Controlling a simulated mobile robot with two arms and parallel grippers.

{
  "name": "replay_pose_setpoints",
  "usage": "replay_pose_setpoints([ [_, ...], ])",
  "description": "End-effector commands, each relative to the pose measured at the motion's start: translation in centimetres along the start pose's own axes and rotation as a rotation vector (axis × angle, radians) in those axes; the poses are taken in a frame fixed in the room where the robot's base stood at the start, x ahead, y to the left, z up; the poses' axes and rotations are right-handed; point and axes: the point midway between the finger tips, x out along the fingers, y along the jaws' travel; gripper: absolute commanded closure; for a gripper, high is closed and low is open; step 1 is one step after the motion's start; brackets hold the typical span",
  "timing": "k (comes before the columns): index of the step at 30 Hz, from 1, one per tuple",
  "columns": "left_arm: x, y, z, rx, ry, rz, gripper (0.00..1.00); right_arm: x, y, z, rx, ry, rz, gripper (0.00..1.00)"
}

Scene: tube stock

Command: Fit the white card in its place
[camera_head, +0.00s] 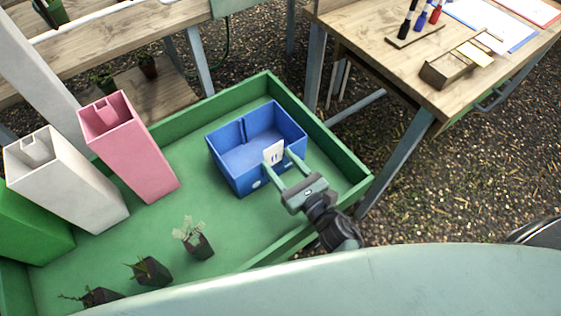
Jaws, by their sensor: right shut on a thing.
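The white card (273,152) has dark marks on it and shows in the head view at the near right wall of the blue box (228,176). My right gripper (282,163) is shut on the card, its two pale fingers reaching in from the lower right. The card stands roughly upright by the box's upper edge. I cannot tell whether it touches the wall or is held just clear of it. The blue box is open-topped, with a divider at its back and a small pale round mark low on its near side. My left gripper is not in view.
The blue box stands in a green-rimmed tray (330,142). Tall pink (135,150) and white (75,185) containers and a green one (30,228) stand at the left. Several small potted plants are at the near side. A wooden table (380,45) holds markers and a small box (450,68).

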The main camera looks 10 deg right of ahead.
Motion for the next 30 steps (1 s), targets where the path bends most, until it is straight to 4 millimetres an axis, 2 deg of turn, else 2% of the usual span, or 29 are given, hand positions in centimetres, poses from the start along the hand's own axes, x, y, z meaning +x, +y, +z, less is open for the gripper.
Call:
replay_pose_setpoints([
  [10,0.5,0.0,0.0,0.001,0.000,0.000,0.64,0.0,0.0,-0.4,0.000,0.000,0.000,0.84],
  [11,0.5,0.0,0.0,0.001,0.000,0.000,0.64,0.0,0.0,-0.4,0.000,0.000,0.000,0.44],
  [13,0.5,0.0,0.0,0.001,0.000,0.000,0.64,0.0,0.0,-0.4,0.000,0.000,0.000,0.25],
  [14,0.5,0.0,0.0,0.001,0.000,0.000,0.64,0.0,0.0,-0.4,0.000,0.000,0.000,0.21],
  [25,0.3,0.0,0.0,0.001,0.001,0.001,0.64,0.0,0.0,-0.1,-0.001,0.000,0.001,0.21],
  [30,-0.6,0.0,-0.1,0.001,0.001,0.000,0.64,0.0,0.0,2.5,-0.005,-0.002,0.002,0.21],
])
